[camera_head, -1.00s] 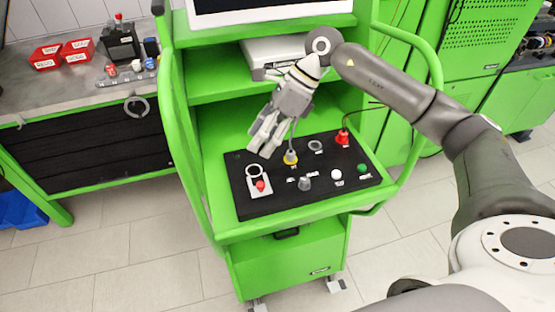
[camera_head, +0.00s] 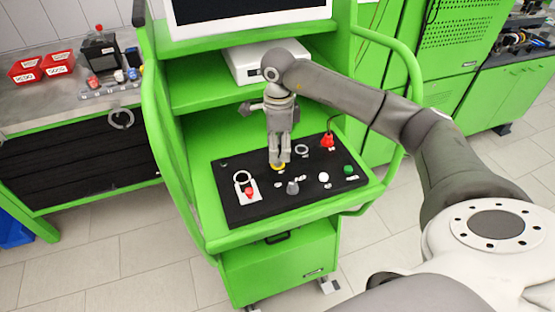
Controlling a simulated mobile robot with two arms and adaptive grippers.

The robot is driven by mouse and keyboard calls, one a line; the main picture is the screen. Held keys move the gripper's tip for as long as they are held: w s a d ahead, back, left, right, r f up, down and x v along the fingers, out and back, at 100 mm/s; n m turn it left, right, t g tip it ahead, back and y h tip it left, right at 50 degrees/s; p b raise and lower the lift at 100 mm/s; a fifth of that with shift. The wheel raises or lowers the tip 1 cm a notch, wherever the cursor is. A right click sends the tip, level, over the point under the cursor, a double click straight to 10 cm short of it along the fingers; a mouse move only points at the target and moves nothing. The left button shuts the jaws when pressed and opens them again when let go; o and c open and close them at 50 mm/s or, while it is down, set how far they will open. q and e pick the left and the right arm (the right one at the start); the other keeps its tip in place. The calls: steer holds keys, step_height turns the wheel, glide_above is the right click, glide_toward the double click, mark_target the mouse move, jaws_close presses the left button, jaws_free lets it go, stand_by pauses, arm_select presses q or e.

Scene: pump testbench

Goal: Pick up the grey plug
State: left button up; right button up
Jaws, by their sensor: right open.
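A small grey piece (camera_head: 292,187), which looks like the grey plug or a knob, stands on the black panel (camera_head: 235,208) of the green cart, near its front middle. My right gripper (camera_head: 279,162) points down over the panel, behind and slightly left of this piece. It is open, though its fingers look close together from here. A small light-grey piece (camera_head: 118,75) also stands in a row on the left bench. My left gripper is out of view.
The panel also carries a red plug (camera_head: 327,141), a red button (camera_head: 249,193), a white button (camera_head: 323,177), a green button (camera_head: 348,169) and a grey ring (camera_head: 302,149). Green side rails flank the panel. A monitor (camera_head: 245,8) stands above.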

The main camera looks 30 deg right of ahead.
steer(key=shift+f+p, duration=0.4)
step_height(320, 180, down, 3)
steer(key=shift+w+f+p, duration=0.1)
steer(key=shift+f+p, duration=0.05)
steer(key=shift+p, duration=0.65)
steer(key=shift+f, duration=0.35)
steer(key=shift+c, duration=0.4)
steer(key=c, duration=0.9)
